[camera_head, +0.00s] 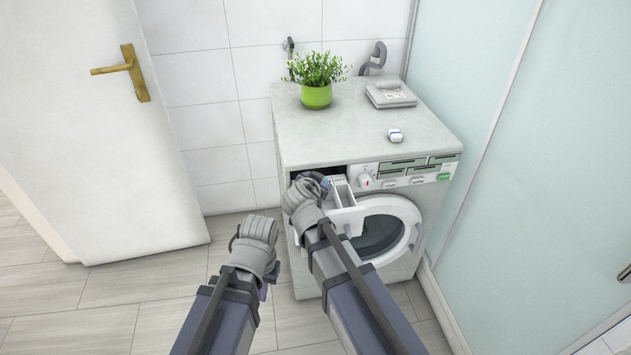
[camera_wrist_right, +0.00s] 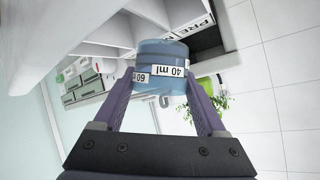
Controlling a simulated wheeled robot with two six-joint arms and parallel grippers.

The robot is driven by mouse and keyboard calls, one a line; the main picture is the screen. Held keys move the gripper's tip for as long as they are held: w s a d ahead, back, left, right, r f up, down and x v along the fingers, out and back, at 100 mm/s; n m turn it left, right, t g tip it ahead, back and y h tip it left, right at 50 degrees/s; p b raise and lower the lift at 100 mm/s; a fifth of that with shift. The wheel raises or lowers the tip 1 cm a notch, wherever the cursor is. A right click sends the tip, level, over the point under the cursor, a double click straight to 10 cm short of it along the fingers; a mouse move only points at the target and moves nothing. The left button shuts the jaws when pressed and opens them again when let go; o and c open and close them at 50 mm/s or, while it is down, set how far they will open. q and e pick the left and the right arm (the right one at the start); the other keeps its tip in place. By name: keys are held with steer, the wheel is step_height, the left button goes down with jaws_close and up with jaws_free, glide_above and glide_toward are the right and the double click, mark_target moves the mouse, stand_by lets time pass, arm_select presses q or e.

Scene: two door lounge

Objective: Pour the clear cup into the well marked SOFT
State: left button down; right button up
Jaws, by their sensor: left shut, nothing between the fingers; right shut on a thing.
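The clear cup (camera_wrist_right: 160,65), with blue contents and labels reading 40 ml and 60, is between the two purple fingers of my right gripper (camera_wrist_right: 163,90). In the head view my right gripper (camera_head: 325,186) is at the washer's pulled-out detergent drawer (camera_head: 347,217), and my wrist hides the cup. The wrist view shows part of the drawer (camera_wrist_right: 108,33) behind the cup and a partly hidden label starting PRE. I cannot read a SOFT mark or tell the cup's exact tilt. My left gripper (camera_head: 263,291) is shut and empty, low in front of the washer, mostly hidden by its wrist.
A glass panel stands right; a white door stands left. Floor at left is clear.

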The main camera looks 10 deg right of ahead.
steer(key=shift+d, duration=0.1)
stand_by(0.5)
steer(key=shift+s+d+r+m+y+p, duration=0.2)
steer(key=shift+d+m+y+p, duration=0.25)
steer(key=shift+d, duration=0.2)
steer(key=shift+d, duration=0.15)
stand_by(0.4)
steer(key=shift+s+d+r+m+y, duration=0.1)
steer(key=shift+d+r+m+y, duration=0.05)
steer(key=shift+d+m+y, duration=0.25)
steer(key=shift+d+r+y, duration=0.1)
steer(key=shift+d+y, duration=0.15)
steer(key=shift+d, duration=0.05)
stand_by(0.3)
steer(key=shift+s+d+r+m+t+y+p, duration=0.2)
steer(key=shift+d+m+t+y+p, duration=0.1)
steer(key=shift+d+m+t+y, duration=0.25)
steer(key=shift+a, duration=0.15)
stand_by(0.3)
